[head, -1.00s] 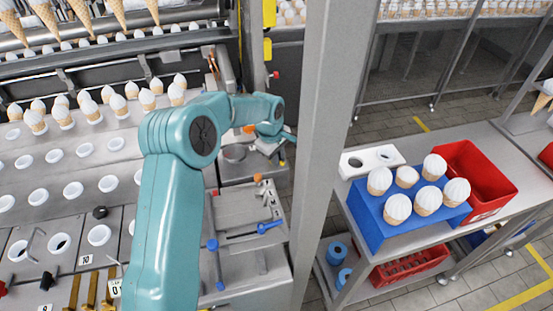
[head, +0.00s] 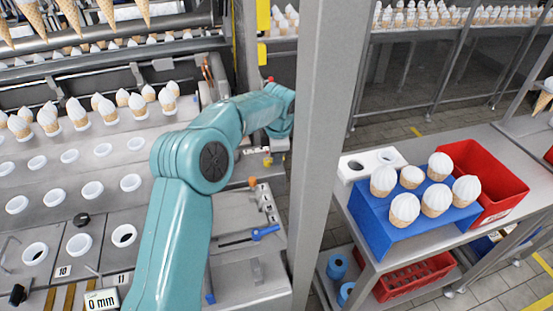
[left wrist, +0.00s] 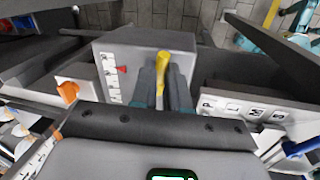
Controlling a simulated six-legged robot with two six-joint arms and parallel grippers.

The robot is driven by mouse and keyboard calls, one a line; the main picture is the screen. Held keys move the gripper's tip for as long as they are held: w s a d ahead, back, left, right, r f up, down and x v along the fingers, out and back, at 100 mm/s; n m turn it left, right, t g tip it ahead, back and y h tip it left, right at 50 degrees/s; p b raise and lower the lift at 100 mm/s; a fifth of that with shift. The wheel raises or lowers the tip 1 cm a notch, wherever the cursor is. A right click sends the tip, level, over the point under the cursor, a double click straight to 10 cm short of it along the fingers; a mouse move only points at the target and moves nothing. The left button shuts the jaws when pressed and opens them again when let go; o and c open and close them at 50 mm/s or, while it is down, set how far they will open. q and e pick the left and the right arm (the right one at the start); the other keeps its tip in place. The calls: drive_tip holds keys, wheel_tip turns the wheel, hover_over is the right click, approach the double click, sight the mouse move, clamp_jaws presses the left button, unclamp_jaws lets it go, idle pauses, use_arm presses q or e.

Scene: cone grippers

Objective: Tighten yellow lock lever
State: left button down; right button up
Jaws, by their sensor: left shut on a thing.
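The yellow lock lever (left wrist: 162,64) stands up in front of a grey box (left wrist: 125,55) in the left wrist view. My left gripper (left wrist: 163,82) is shut on it, with one dark finger on each side of its yellow handle. The lever's lower part is hidden between the fingers. In the head view my left arm runs up and right to the grey post, and the gripper itself is hidden there. My right gripper is in neither view.
The tall grey post (head: 322,150) stands close to my left wrist. An orange knob (left wrist: 68,91) and a blue lever (left wrist: 302,146) flank the gripper, and the blue lever (head: 265,232) also shows below my arm. A blue cone holder (head: 405,215) stands to the right.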

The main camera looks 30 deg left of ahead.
use_arm(q)
drive_tip(key=shift+w+a+f+n, duration=0.15)
drive_tip(key=shift+n, duration=0.85)
drive_tip(key=c, duration=1.1)
unclamp_jaws()
drive_tip(key=shift+a, duration=0.1)
drive_tip(key=shift+r, duration=0.5)
drive_tip(key=r, duration=0.5)
drive_tip(key=s+d+r+p, duration=0.1)
drive_tip(key=r, duration=0.4)
drive_tip(key=d+r, duration=0.1)
drive_tip(key=r, duration=0.4)
drive_tip(key=shift+s+d+r, duration=0.1)
drive_tip(key=shift+s+d, duration=0.15)
drive_tip(key=shift+s, duration=0.15)
drive_tip(key=shift+s, duration=0.1)
